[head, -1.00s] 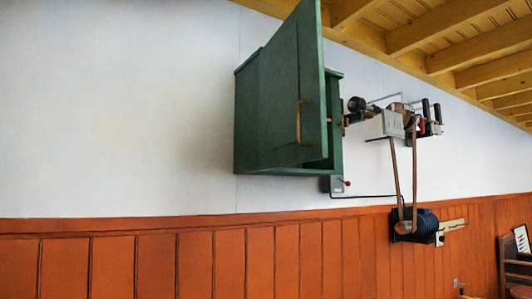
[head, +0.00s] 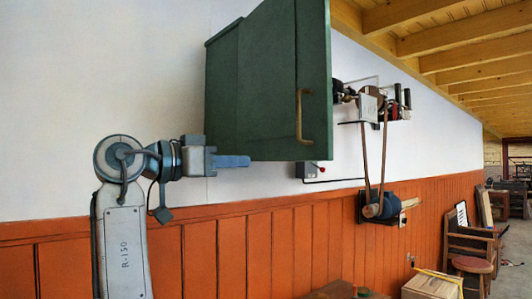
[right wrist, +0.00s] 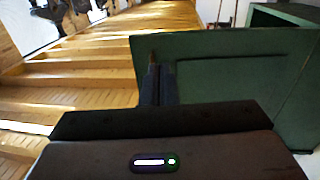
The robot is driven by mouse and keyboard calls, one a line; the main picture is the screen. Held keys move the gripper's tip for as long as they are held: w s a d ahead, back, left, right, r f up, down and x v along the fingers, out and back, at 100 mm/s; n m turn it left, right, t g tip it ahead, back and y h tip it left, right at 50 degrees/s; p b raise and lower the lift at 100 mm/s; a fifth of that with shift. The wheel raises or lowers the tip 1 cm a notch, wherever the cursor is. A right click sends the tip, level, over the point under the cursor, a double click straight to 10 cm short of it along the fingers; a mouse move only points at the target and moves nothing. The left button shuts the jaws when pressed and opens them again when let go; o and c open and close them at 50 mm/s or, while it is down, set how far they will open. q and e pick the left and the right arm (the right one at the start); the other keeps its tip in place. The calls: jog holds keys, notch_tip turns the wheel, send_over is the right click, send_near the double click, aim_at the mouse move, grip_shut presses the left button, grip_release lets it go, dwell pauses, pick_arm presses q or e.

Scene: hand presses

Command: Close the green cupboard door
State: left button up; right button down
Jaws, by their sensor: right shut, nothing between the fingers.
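The green cupboard door (head: 275,90) stands open, swung out from the wall cupboard (head: 220,85), with its brass handle (head: 300,115) near the free edge. The door hides the cupboard's inside in the head view. My right gripper (head: 248,161) comes in from the left and is shut and empty, its fingertips by the door's lower edge. I cannot tell whether they touch it. In the right wrist view the closed fingers (right wrist: 155,75) show against the green door (right wrist: 230,100), with part of the cupboard (right wrist: 285,15) behind. My left gripper is not in view.
A belt-driven machine on a wall shelf (head: 370,105) and a blue motor (head: 380,205) are to the right. A switch box (head: 313,169) sits below the door. Chairs (head: 470,240) and boxes (head: 430,287) stand at lower right. The white wall left of the cupboard is bare.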

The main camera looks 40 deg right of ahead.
aim_at(309, 160)
jog(key=d+p, duration=0.2)
jog(key=d, duration=0.2)
jog(key=s+d+p, duration=0.1)
jog(key=d+p, duration=0.2)
jog(key=d, duration=0.2)
jog(key=d+p, duration=0.2)
jog(key=d, duration=0.2)
jog(key=shift+s+d+r+p, duration=0.2)
jog(key=shift+s+r+p, duration=0.05)
jog(key=shift+r+p, duration=0.15)
jog(key=shift+d+f, duration=0.15)
jog(key=shift+d, duration=0.25)
jog(key=shift+d, duration=0.1)
